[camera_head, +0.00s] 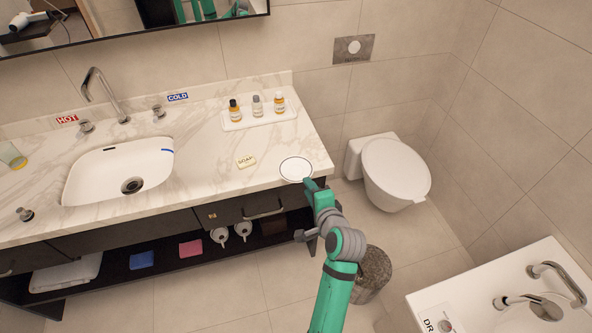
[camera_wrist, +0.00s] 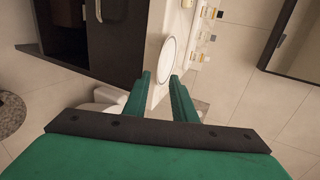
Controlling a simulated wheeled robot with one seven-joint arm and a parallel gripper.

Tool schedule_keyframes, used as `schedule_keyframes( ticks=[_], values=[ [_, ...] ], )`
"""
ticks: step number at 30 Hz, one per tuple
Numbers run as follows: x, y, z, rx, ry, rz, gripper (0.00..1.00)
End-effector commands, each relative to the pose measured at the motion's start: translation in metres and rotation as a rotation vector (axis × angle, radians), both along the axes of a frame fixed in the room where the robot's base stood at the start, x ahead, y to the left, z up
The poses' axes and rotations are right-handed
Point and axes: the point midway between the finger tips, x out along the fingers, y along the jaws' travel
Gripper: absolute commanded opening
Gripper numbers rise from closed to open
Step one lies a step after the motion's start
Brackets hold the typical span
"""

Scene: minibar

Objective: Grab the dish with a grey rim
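The dish (camera_head: 296,169) is round and white with a thin grey rim. It lies flat near the front right corner of the marble counter. My gripper (camera_head: 308,184) is at the dish's front right edge in the head view. The wrist view also shows the dish (camera_wrist: 163,62), with its near part in the gap between my two green fingers. My gripper (camera_wrist: 160,76) is open, with the fingers apart. I cannot tell whether either finger touches the dish.
A soap bar (camera_head: 246,161) lies left of the dish. A white tray (camera_head: 232,125) with three small bottles stands behind it. The sink (camera_head: 95,178) is further left. A toilet (camera_head: 397,172) stands to the right, and a bin (camera_head: 372,274) is on the floor.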

Motion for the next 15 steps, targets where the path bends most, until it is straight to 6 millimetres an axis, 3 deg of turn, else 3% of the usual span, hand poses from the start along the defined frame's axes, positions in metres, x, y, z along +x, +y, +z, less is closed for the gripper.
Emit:
schedule_keyframes(
  ticks=[9,15],
  values=[
    [0.034,0.013,-0.02,0.001,0.002,0.001,0.24],
    [0.039,0.015,-0.022,0.0,0.001,0.0,0.24]
  ],
)
